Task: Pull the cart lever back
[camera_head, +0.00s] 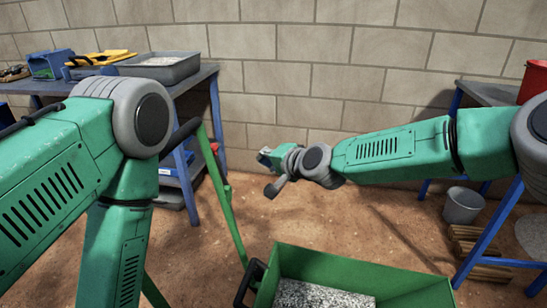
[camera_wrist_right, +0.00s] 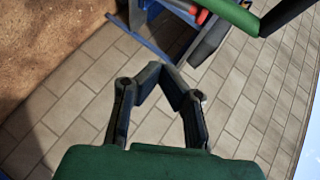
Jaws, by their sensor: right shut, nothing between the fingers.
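The green cart (camera_head: 365,287) stands at the bottom of the head view, with grey gravel in it. A slim green bar with a black grip (camera_head: 185,132), which looks like the cart lever, slants up left of the cart, partly behind my left arm. A green bar end (camera_wrist_right: 235,15) and a black grip-like piece (camera_wrist_right: 285,14) show at the top right of the wrist view. My right gripper (camera_head: 265,157) is right of the slanted bar and apart from it. In the wrist view its fingertips (camera_wrist_right: 160,68) meet, with nothing between them. My left gripper is out of view.
A black handle (camera_head: 249,282) sits at the cart's left edge. A blue-legged workbench (camera_head: 210,75) with a grey tray (camera_head: 160,68) stands back left. Another bench (camera_head: 490,92) with a red bucket (camera_head: 535,80) is at right. A grey bucket (camera_head: 463,205) stands on the floor.

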